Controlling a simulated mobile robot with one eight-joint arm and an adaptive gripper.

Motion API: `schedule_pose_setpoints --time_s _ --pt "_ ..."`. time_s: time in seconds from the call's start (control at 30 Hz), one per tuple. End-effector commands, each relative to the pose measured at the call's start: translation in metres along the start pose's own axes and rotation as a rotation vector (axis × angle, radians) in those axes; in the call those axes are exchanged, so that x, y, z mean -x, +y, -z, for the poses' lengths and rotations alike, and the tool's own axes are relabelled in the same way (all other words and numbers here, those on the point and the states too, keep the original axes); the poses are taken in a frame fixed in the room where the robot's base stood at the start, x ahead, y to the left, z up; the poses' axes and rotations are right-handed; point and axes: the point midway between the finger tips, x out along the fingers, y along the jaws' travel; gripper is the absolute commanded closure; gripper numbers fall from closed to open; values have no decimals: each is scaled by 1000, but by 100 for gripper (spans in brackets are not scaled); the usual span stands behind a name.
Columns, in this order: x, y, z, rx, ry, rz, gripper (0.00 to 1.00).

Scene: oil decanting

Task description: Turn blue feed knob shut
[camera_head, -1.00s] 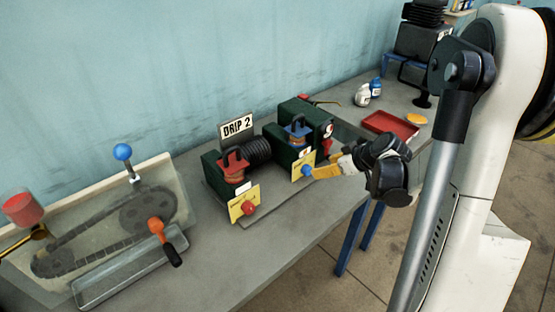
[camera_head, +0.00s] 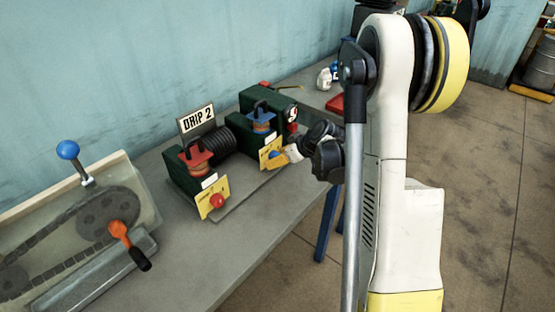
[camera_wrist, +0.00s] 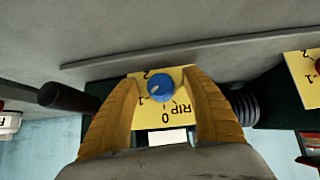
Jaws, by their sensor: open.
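The blue feed knob (camera_wrist: 160,87) sits on a yellow dial plate (camera_wrist: 181,84) with printed numbers, upside down in the wrist view. A pale mark on the knob points left and slightly down, towards the 1 side, away from the 0. My gripper (camera_wrist: 160,76) is open, with one yellow finger on each side of the knob; I cannot tell whether they touch it. In the head view the blue knob (camera_head: 275,155) shows on the front of the rear green unit (camera_head: 252,117), with my gripper (camera_head: 284,154) at it from the right.
A red knob (camera_head: 217,201) on another yellow plate is on the front green unit, left of my gripper. A DRIP 2 sign (camera_head: 197,119) stands behind. A chain-drive box with a blue-ball lever (camera_head: 68,149) and orange handle (camera_head: 119,229) is at the left.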

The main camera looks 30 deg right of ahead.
Motion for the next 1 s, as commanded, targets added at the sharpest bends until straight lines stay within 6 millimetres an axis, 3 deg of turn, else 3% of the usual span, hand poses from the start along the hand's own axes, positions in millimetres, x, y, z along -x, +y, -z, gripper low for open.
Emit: schedule_pose_setpoints --time_s 0.1,0.27,0.3,0.57,0.8,1.0 --pt "0 0 0 0 0 0 46" --pt "0 0 0 0 0 0 95" --pt "0 0 0 0 0 0 98" --pt "-1 -2 0 25 0 -22 98" --pt "-3 -4 -2 229 0 -224 98" --pt "-1 -2 0 295 0 -291 98"
